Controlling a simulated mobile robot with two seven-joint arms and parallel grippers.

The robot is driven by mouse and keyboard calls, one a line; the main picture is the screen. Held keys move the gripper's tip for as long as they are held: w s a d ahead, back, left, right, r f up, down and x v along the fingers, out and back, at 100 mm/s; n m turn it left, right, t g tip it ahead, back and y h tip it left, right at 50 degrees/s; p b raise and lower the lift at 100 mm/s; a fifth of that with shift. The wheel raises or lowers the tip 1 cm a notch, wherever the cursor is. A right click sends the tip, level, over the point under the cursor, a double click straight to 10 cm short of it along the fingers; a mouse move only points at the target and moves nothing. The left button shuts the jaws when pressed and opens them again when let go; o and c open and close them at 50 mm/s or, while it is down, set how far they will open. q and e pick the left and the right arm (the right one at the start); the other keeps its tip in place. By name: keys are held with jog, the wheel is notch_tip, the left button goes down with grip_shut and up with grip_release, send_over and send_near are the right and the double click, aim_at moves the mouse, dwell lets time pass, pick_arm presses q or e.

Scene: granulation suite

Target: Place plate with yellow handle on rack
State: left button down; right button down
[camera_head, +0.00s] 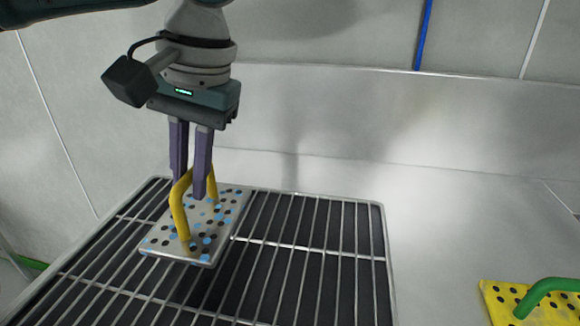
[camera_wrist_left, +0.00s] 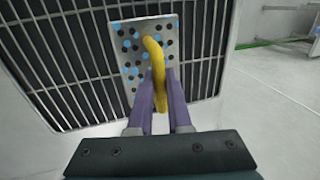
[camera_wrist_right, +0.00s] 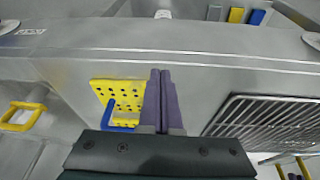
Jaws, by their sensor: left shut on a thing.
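The plate (camera_head: 222,228) is pale with blue and black dots and has a yellow handle (camera_head: 178,205). It lies flat over the left part of the wire rack (camera_head: 290,245); I cannot tell whether it touches the bars. My left gripper (camera_head: 190,188) points down and is shut on the yellow handle. In the left wrist view, the plate (camera_wrist_left: 130,40) is over the rack bars, with the handle (camera_wrist_left: 155,60) between the fingers. My right gripper (camera_wrist_right: 160,75) shows only in its wrist view, fingers together and empty.
A yellow plate with a green handle (camera_head: 545,290) lies right of the rack. In the right wrist view, a yellow plate with a blue handle (camera_wrist_right: 120,98) is left of the fingers, and a wire rack (camera_wrist_right: 265,122) is right. The rack's right half is clear in the head view.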

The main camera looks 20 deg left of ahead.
aim_at(197, 216)
pick_arm(q)
notch_tip(197, 216, down, 4)
jog(key=shift+f+b, duration=0.2)
jog(key=shift+b, duration=0.15)
jog(key=shift+f, duration=0.1)
jog(key=shift+f, duration=0.15)
jog(key=c, duration=0.8)
grip_release()
jog(key=shift+c, duration=0.2)
